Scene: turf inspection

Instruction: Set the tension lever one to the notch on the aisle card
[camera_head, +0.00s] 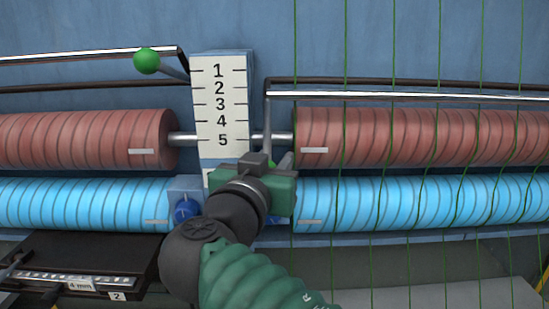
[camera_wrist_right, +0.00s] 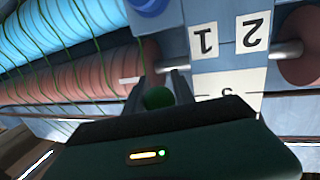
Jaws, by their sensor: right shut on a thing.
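A white scale card (camera_head: 222,105) numbered 1 to 5 from top to bottom stands between the rollers. My right gripper (camera_head: 270,165) is shut on a green ball knob (camera_wrist_right: 157,97), just below the 5 and right of the scale. The knob's rod (camera_head: 267,125) hangs down from the right bar. The wrist view, upside down, shows a plate marked 1 (camera_wrist_right: 204,41) on the held knob's side and a plate marked 2 (camera_wrist_right: 252,33) beside it. The other green knob (camera_head: 146,60) is left of the scale, near the 1. I cannot make out an aisle card. My left gripper is not in view.
Red rollers (camera_head: 75,140) and blue rollers (camera_head: 80,204) lie on both sides. Thin green threads cross the right rollers (camera_head: 400,138). A dark tray (camera_head: 95,252) at lower left has labels reading 4 mm (camera_head: 79,285) and 2 (camera_head: 117,296).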

